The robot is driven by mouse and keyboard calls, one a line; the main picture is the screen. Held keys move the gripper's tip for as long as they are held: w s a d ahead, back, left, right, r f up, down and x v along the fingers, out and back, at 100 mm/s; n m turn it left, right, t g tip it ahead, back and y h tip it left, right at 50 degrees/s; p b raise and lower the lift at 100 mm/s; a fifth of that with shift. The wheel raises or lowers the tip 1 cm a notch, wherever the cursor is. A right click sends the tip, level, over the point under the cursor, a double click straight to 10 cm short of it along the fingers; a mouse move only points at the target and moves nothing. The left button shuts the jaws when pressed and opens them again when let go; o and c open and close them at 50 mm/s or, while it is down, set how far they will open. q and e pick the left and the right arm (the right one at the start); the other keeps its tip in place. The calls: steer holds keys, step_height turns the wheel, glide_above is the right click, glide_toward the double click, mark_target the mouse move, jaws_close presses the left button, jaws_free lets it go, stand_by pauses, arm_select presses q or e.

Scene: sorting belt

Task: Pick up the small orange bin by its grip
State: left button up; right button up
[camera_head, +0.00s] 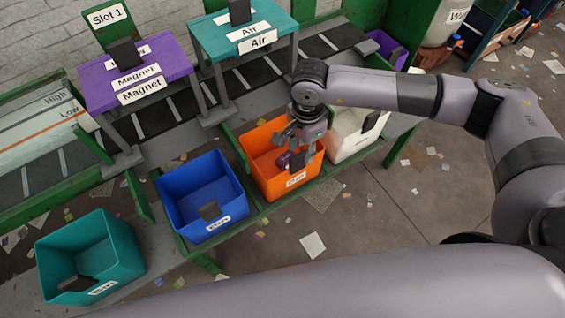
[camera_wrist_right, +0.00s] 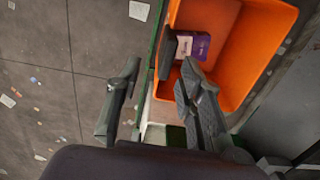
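The orange bin (camera_head: 255,142) stands in the middle of the row of bins in the head view, with a white label on its front wall. It also shows at upper right in the right wrist view (camera_wrist_right: 258,50). Its dark grip (camera_wrist_right: 176,47) rises at the wall nearest the gripper. A purple item with a pale label (camera_wrist_right: 196,46) lies inside the bin. My right gripper (camera_head: 302,146) hangs over the bin's front right part, partly hiding its inside. In the wrist view its fingers (camera_wrist_right: 158,102) are apart, with nothing between them seen held. My left gripper is not in view.
A blue bin (camera_head: 175,195) stands left of the orange one, and a white bin (camera_head: 350,145) stands close on its right. A teal bin (camera_head: 125,255) is at lower left. Purple (camera_head: 95,87) and teal (camera_head: 215,38) stands rise behind over the belt. Paper scraps litter the floor.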

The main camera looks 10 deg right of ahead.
mark_target(298, 154)
steer(key=f+b, duration=0.1)
steer(key=f, duration=0.2)
steer(key=f+b, duration=0.1)
steer(key=f, duration=0.1)
steer(key=shift+w+a+f+b, duration=0.25)
steer(key=shift+w+a+b, duration=0.05)
steer(key=shift+a, duration=0.1)
steer(key=shift+r, duration=0.1)
steer(key=shift+c, duration=0.4)
jaws_close()
